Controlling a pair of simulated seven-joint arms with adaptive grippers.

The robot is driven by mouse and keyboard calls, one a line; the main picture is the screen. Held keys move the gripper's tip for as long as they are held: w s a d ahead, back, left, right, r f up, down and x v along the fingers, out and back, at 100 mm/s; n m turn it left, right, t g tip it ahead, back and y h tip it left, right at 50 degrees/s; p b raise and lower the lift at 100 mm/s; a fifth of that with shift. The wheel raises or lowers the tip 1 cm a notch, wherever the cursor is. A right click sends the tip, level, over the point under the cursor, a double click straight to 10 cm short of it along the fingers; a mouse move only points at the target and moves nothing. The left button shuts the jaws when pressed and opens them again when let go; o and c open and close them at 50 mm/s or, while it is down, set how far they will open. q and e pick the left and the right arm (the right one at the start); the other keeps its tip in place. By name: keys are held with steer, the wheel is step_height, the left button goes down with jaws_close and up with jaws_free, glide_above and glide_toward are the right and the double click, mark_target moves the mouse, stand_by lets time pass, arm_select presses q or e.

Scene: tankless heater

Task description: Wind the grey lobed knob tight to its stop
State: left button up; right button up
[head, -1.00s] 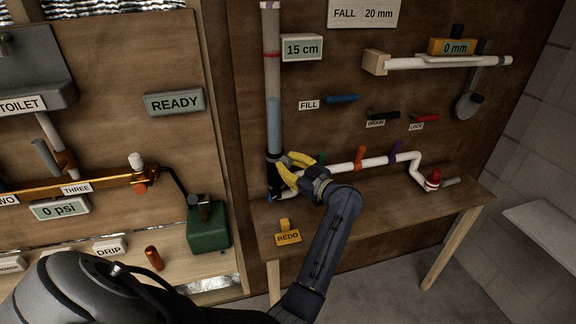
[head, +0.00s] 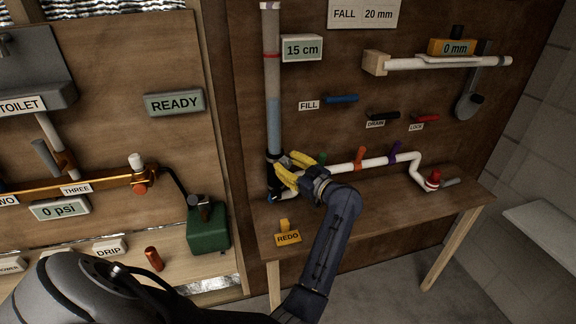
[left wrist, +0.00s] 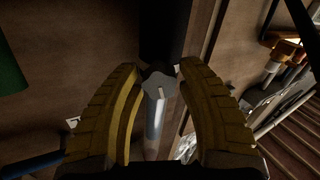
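The grey lobed knob (left wrist: 158,84) sits between the two yellow fingertips of my left gripper (left wrist: 158,70) in the left wrist view. Its lobed end faces the camera, and a pale grey rod-like part shows just below it. The fingertips are close on both sides of the knob; I cannot tell whether they touch it. In the head view my left gripper (head: 280,168) is at the foot of the clear upright water tube (head: 273,115), and its fingers hide the knob there. My right gripper is not in view.
A white pipe (head: 345,166) with orange and purple levers runs right from the tube's foot, above a wooden bench (head: 375,210). A yellow REDO block (head: 288,237) stands at the bench's left front. The bench's middle is clear.

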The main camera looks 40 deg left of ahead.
arm_select(q)
steer(key=n, duration=0.3)
steer(key=shift+n, duration=1.5)
steer(key=shift+n, duration=0.7)
steer(key=n, duration=0.4)
steer(key=shift+n, duration=0.3)
steer(key=n, duration=0.2)
steer(key=shift+n, duration=2)
